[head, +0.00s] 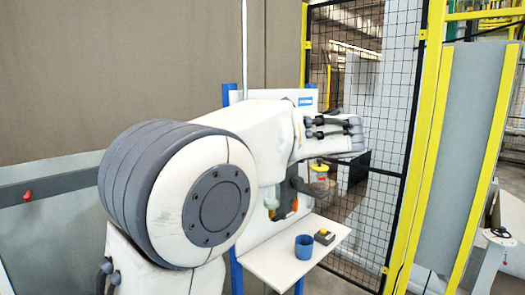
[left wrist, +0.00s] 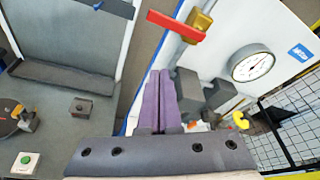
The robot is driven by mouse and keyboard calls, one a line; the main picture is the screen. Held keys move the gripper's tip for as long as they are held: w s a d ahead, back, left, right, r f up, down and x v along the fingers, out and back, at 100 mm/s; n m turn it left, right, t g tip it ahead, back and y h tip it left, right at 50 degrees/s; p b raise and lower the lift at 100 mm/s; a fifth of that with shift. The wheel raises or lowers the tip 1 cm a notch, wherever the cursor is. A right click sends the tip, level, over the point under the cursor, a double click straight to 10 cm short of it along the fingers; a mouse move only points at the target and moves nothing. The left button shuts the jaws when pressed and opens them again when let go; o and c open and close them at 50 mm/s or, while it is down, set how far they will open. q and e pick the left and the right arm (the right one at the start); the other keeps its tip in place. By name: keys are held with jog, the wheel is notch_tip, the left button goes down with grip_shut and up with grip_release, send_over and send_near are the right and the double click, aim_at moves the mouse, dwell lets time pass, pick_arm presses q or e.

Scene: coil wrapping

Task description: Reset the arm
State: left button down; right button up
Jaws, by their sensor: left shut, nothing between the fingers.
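My left arm fills the middle of the head view, with a big grey and white joint in front and white links reaching to the right. Its gripper cannot be made out there. In the left wrist view my left gripper (left wrist: 160,76) has its purple fingers pressed together with nothing between them. They point toward a white panel (left wrist: 225,38) and appear apart from the parts on it. My right gripper is in neither view.
The panel carries a red lever (left wrist: 174,26) on a brass valve, a round gauge (left wrist: 251,64) and a yellow knob (left wrist: 239,120). A white shelf (head: 275,262) below holds a blue cup (head: 304,248) and a small dark box (head: 324,237). A black mesh fence (head: 395,150) stands right.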

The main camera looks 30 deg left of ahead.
pick_arm(q)
jog(key=s+d+f+n+g+h, duration=0.1)
jog(key=s+d+f+h, duration=0.4)
jog(key=f, duration=0.4)
jog(key=s+d+f+n+g+h, duration=0.1)
jog(key=s+d+f+n+h, duration=0.1)
jog(key=s+d+f, duration=0.5)
jog(key=s+d+f+n+g+h, duration=0.2)
jog(key=s+d+f, duration=0.3)
jog(key=s, duration=0.5)
jog(key=s+d+f+n+g+h, duration=0.3)
jog(key=s+d+f+n+h, duration=0.1)
jog(key=s+f, duration=0.5)
jog(key=shift+s+d+f+n+h+b, duration=0.25)
jog(key=shift+s+d+n+h+b, duration=0.15)
jog(key=shift+s+d+n, duration=0.55)
jog(key=shift+d, duration=0.1)
